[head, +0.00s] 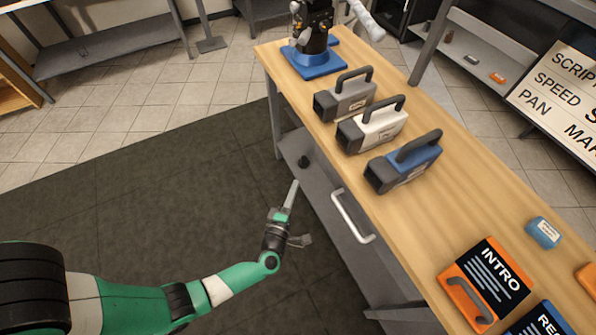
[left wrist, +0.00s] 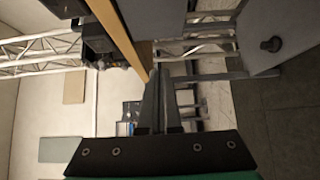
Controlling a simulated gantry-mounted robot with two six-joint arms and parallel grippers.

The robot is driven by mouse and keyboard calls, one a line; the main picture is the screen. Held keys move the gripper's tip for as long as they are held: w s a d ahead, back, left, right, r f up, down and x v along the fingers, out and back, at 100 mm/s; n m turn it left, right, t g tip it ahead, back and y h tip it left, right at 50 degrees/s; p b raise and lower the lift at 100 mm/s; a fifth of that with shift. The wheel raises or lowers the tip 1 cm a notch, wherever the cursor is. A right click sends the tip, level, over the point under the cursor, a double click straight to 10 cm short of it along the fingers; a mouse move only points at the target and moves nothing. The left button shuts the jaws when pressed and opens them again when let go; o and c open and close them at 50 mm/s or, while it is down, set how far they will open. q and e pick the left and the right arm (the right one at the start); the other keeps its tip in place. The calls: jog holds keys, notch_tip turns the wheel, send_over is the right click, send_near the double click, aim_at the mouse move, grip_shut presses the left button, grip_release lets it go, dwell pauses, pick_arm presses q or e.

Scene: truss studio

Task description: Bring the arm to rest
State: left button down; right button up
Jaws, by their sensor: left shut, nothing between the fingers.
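My left arm comes in from the left in the head view, green with black joints. Its gripper (head: 290,198) is shut and empty, pointing up and away over the dark mat, just left of the wooden table's side. It touches nothing that I can see. In the left wrist view the fingers (left wrist: 158,85) are together with nothing between them, and the table edge shows beyond them. My right gripper is in neither view.
The wooden table (head: 440,210) carries a grey case (head: 345,97), a white case (head: 372,130), a blue case (head: 403,165), a small blue block (head: 543,232) and an INTRO card (head: 485,283). A drawer handle (head: 352,216) sticks out near my gripper. The dark mat (head: 130,190) is clear.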

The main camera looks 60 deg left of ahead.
pick_arm(q)
jog(key=shift+s+d, duration=0.2)
jog(key=shift+s, duration=0.15)
